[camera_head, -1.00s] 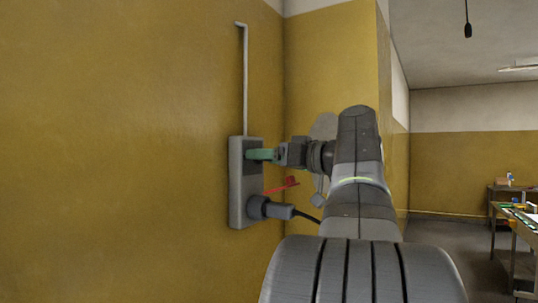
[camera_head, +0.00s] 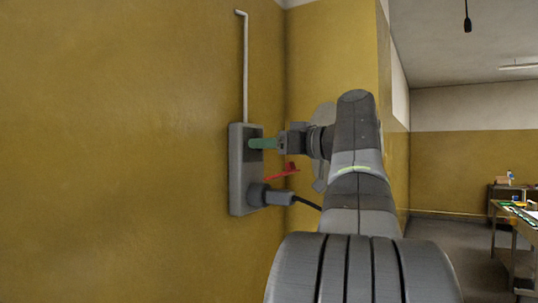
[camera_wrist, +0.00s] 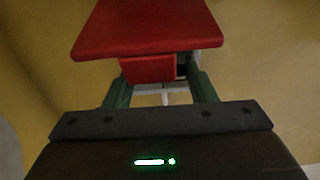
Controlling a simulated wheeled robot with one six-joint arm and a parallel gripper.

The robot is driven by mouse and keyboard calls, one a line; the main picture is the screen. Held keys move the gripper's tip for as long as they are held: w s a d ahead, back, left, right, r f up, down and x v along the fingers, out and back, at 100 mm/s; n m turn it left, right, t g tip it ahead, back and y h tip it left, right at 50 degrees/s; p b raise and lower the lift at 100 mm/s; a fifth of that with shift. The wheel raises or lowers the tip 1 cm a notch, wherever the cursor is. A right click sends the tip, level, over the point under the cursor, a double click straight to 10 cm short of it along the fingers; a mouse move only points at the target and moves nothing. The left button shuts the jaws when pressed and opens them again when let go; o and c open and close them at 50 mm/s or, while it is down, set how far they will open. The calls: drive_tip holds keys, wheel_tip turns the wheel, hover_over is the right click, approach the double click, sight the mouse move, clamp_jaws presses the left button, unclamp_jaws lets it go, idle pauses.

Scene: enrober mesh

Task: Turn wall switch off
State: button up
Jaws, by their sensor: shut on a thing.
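The wall switch (camera_head: 237,180) is a grey upright box on the yellow wall, left of my arm in the head view. A red lever (camera_head: 283,172) sticks out from it, below my gripper. My gripper (camera_head: 257,143) has green fingers reaching the upper part of the box. In the wrist view the lever (camera_wrist: 150,35) shows as a wide red plate, with a smaller red block below it between the green fingers (camera_wrist: 160,88). The gripper is shut on this red part of the switch. The exact contact is hidden behind the red plate.
A grey plug (camera_head: 275,197) with a black cable sits in the lower part of the box. A thin pipe (camera_head: 245,70) runs up the wall above it. A wall corner is close on the right. A cluttered table (camera_head: 520,215) stands far right.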

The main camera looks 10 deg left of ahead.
idle(0.4)
drive_tip(key=o, duration=1)
drive_tip(key=b+v, duration=0.3)
drive_tip(key=v, duration=1.1)
drive_tip(key=shift+a, duration=0.1)
drive_tip(key=shift+a, duration=0.1)
drive_tip(key=p+x, duration=0.3)
drive_tip(key=x, duration=1)
drive_tip(key=shift+w+a, duration=0.15)
drive_tip(key=shift+a, duration=0.15)
drive_tip(key=shift+d, duration=0.1)
